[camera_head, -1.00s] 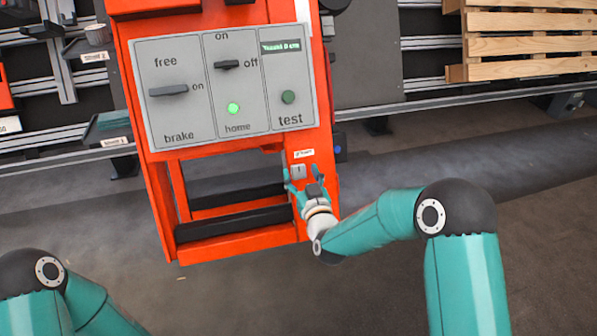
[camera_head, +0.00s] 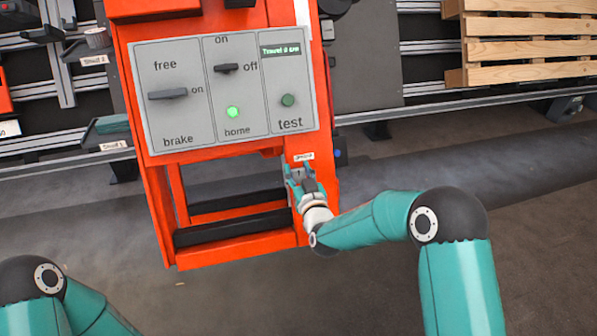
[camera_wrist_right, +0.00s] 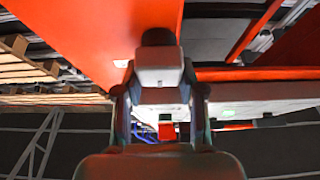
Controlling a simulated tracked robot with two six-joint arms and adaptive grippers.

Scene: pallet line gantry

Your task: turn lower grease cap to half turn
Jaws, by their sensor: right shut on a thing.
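The orange machine post (camera_head: 326,185) carries a small white label (camera_head: 303,156), and the grease cap sits just below it. In the head view my right gripper (camera_head: 298,172) is at that cap and covers most of it. In the right wrist view the fingers (camera_wrist_right: 160,100) stand on either side of a pale grey block (camera_wrist_right: 158,76) with a dark top, which appears to be the cap. The right gripper is shut on it. The cap's turn angle cannot be read. Of my left arm only links show at the lower left; its gripper is out of view.
Above is a grey panel (camera_head: 180,128) with brake and on/off levers, a lit green home lamp (camera_head: 233,112) and a test button (camera_head: 288,100). Dark crossbars (camera_head: 232,225) lie left of the gripper. Wooden pallets (camera_head: 525,45) stand at the back right. Floor to the right is open.

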